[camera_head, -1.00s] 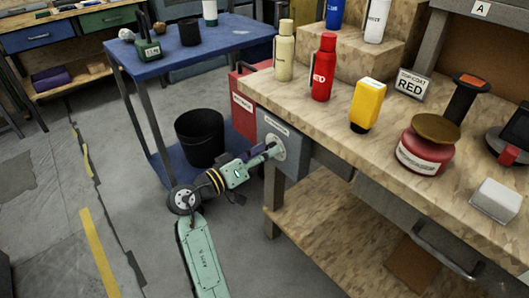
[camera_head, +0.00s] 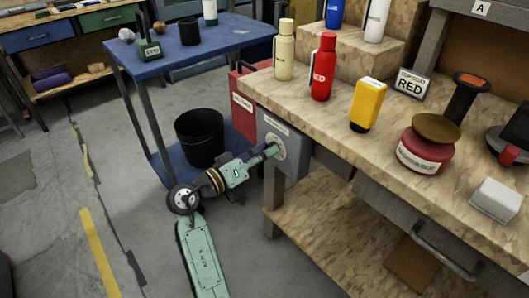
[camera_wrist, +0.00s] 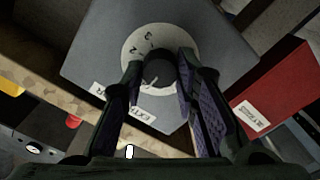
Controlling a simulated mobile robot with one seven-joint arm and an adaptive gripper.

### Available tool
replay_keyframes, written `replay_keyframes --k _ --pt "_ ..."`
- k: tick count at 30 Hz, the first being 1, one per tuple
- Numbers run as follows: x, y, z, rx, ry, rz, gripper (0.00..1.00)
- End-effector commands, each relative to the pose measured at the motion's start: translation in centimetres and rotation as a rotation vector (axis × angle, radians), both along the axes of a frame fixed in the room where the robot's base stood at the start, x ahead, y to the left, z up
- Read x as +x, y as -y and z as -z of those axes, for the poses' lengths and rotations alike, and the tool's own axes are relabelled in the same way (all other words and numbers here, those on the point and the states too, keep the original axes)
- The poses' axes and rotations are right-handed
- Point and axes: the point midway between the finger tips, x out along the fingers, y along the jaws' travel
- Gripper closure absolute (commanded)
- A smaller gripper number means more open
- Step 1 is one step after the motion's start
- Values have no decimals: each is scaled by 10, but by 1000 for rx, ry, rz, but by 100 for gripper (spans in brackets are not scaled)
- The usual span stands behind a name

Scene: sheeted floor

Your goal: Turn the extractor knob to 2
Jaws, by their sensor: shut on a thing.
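The extractor box (camera_head: 297,160) is a grey panel on the end of the wooden workbench, with a pale round dial (camera_head: 280,146) on its face. In the wrist view the dial (camera_wrist: 132,48) has dark marks and numerals round its rim, and a black knob (camera_wrist: 158,70) stands at its centre. My gripper (camera_wrist: 160,75) is shut on the knob, one finger on each side. In the head view my gripper (camera_head: 269,152) reaches the dial from the left and hides the knob. The fingers hide part of the dial, so I cannot tell the setting.
The workbench (camera_head: 300,100) holds several bottles, a red round container (camera_head: 423,155) and a sign. A red cabinet (camera_head: 242,108) stands just behind the grey box. A blue cart (camera_head: 175,45) and a black bin (camera_head: 200,138) are left of my gripper. Open floor lies at the left.

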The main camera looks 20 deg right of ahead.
Motion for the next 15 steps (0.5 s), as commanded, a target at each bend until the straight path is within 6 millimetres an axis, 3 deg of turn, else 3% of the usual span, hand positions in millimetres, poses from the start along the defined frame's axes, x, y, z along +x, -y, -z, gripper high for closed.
replay_keyframes --k 8,15 --pt "0 0 4 25 69 0 100" --pt "0 0 7 83 234 0 100"
